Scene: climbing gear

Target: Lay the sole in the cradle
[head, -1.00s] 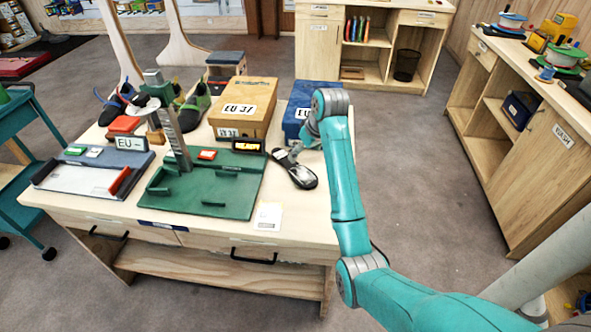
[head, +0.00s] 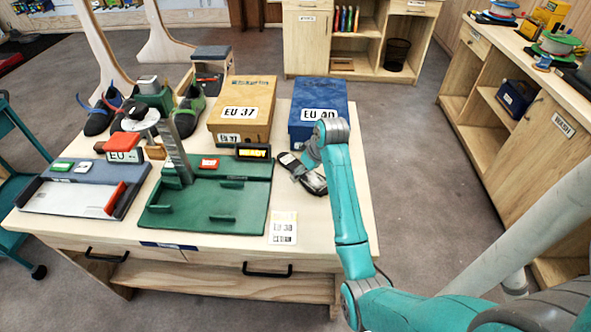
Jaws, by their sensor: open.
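The dark sole (head: 315,184) with a grey patch lies on the table to the right of the green cradle (head: 167,221). The cradle is a flat green base with low raised stops, an upright grey scale post and a small lit display at its back right. Nothing lies on the bare middle of the cradle. My gripper (head: 299,173) is open at the sole, coming from the upper right. It covers part of the sole, and I cannot tell whether its fingers touch it.
A tan EU 37 box (head: 241,108) and a blue EU 40 box (head: 318,107) stand behind. A grey-blue measuring tray (head: 75,198) lies left of the cradle. Climbing shoes (head: 100,118) are at the back left. A white card (head: 283,228) lies at the front.

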